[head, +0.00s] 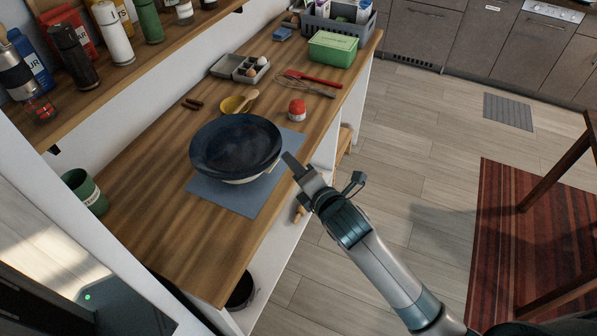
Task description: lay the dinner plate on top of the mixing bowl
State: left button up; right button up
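The dark blue dinner plate (236,145) lies over the pale mixing bowl (243,181) on a blue-grey mat on the wooden counter. Only a thin strip of the bowl shows below the plate's near edge; the rest is hidden. I cannot tell how squarely the plate rests on it. My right gripper (294,164) is just right of the plate's right edge, over the counter's front edge. It appears apart from the plate and holds nothing that I can see. Whether its fingers are open or shut is unclear. My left gripper is not in view.
The mat (226,203) lies under the bowl. A yellow bowl with a wooden spoon (240,102), a red-and-white jar (297,110), a whisk (309,87) and an egg tray (240,67) stand behind. A green mug (85,192) is at left. The near counter is clear.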

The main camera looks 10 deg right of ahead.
jog(key=shift+v, duration=1.2)
jog(key=s+d+f+m+g+h, duration=0.1)
jog(key=d+f+m+g, duration=0.15)
jog(key=f, duration=0.75)
jog(key=d+f+m+g+h, duration=0.1)
jog(key=d+f+m, duration=0.15)
jog(key=f, duration=0.85)
jog(key=s+d+f+m+g, duration=0.1)
jog(key=s+d+f+m, duration=0.15)
jog(key=s+f, duration=0.4)
jog(key=s+d+f+m+g+h, duration=0.1)
jog(key=s+f+m, duration=0.2)
jog(key=f, duration=0.6)
jog(key=s+d+f+m+g, duration=0.1)
jog(key=s+f+m+g, duration=0.1)
jog(key=s+f, duration=0.35)
jog(key=s+d+f+m+g, duration=0.1)
jog(key=s+f, duration=0.5)
jog(key=s, duration=0.6)
jog(key=s+d+f+m+g, duration=0.2)
jog(key=s+f+m, duration=0.4)
jog(key=s, duration=0.6)
jog(key=s+d+f+m+g+h, duration=0.1)
jog(key=s+d+f+m+g, duration=0.1)
jog(key=s+f, duration=0.6)
jog(key=s+m+g, duration=0.1)
jog(key=s+m, duration=0.1)
jog(key=s, duration=0.2)
jog(key=shift+s+d+f, duration=0.2)
jog(key=shift+s+f, duration=0.05)
